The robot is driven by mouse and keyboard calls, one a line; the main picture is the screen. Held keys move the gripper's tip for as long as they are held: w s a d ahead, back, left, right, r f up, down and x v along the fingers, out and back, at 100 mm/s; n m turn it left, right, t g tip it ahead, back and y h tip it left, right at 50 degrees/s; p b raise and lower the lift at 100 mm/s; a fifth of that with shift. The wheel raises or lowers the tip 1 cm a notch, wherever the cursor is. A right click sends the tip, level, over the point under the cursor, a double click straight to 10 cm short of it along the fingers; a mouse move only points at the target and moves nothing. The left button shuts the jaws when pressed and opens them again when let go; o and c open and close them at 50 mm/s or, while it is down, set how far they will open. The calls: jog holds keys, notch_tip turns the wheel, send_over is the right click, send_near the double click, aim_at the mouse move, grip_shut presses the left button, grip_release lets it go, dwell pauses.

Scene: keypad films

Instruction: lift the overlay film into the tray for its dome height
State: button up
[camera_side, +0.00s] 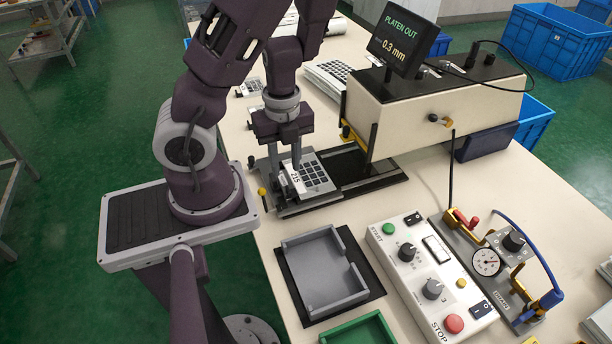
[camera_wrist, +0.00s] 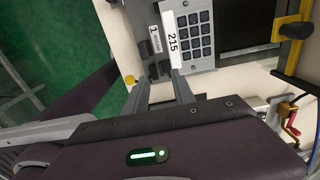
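The overlay film (camera_side: 312,166) is a light grey sheet with a grid of dark keys and a white tab reading 215. It lies on the pulled-out platen (camera_side: 350,166) of the press; it also shows at the top of the wrist view (camera_wrist: 197,62). My gripper (camera_side: 289,166) points down at the film's tab edge. In the wrist view its two fingers (camera_wrist: 160,82) stand apart with nothing seen between them. Whether they touch the film is unclear. A grey open tray (camera_side: 296,244) sits on a black mat, and a green tray (camera_side: 338,330) is partly cut off below it.
The cream press (camera_side: 420,120) carries a display (camera_side: 400,38) reading PLATEN OUT 0.3 mm. A control box (camera_side: 415,262) and a gauge fixture (camera_side: 487,262) stand front right. A keypad sheet (camera_side: 330,75) lies behind. Blue crates (camera_side: 560,48) stand beyond the bench.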

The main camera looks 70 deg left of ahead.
aim_at(287, 186)
jog(key=f, duration=0.6)
jog(key=shift+a+f, duration=0.25)
jog(key=shift+f, duration=0.05)
jog(key=shift+c, duration=0.2)
grip_shut()
